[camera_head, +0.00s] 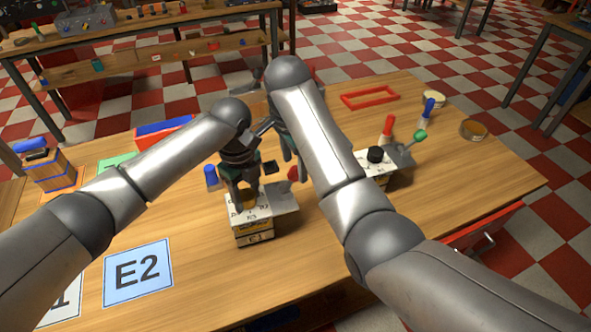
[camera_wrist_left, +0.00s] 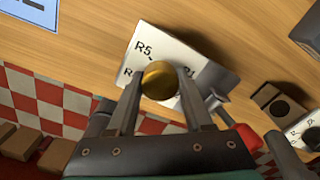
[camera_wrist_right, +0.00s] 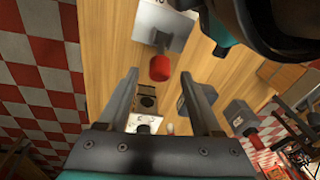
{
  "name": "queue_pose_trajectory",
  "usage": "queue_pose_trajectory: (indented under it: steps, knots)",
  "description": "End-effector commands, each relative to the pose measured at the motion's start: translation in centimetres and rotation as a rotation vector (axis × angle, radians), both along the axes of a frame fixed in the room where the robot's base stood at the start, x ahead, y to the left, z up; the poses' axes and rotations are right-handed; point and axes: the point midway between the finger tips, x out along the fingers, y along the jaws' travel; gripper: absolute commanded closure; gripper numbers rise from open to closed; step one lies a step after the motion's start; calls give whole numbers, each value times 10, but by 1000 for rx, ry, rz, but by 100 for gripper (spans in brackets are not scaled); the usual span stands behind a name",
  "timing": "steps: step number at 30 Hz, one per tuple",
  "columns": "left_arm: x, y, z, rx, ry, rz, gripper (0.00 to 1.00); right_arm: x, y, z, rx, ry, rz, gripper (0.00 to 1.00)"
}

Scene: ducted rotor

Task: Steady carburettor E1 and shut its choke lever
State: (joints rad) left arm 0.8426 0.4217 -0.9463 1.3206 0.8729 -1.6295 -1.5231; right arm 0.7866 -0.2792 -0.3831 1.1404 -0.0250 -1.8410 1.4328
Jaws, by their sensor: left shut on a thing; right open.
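Carburettor E1 (camera_head: 254,237) is a small box with a white top plate and an "E-1" label, standing on the wooden table. My left gripper (camera_head: 243,196) is shut on the round brass knob (camera_wrist_left: 158,80) on its top. The choke lever's red knob (camera_head: 292,173) sticks out at the carburettor's far right; it also shows in the left wrist view (camera_wrist_left: 246,135). My right gripper (camera_wrist_right: 158,76) is open. In the right wrist view the red knob (camera_wrist_right: 159,67) lies between the fingertips' lines; contact cannot be told. My right forearm partly hides this area in the head view.
A second carburettor (camera_head: 372,183) with a black cap and a green-knobbed lever (camera_head: 420,135) stands to the right. An "E2" card (camera_head: 138,272) lies front left. A red frame (camera_head: 370,95) and a bowl (camera_head: 473,130) lie farther back. The front middle of the table is clear.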

Motion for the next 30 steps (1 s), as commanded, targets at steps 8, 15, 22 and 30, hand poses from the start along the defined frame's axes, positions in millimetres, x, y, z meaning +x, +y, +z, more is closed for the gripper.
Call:
queue_pose_trajectory:
  steps: [8, 15, 22, 30]
  knots:
    - [0, 0, 1, -1, -2, 0, 100, -5, 2, 32, 1, 0, 0, 34]
    - [0, 0, 1, -1, -2, 0, 100, -6, 1, 34, 0, 1, 0, 34]
    - [0, 0, 1, -1, -2, 0, 100, -5, -4, 27, 41, 20, -27, 55]
    - [0, 0, 1, -1, -2, 0, 100, 1, -42, -6, 369, 123, -254, 86]
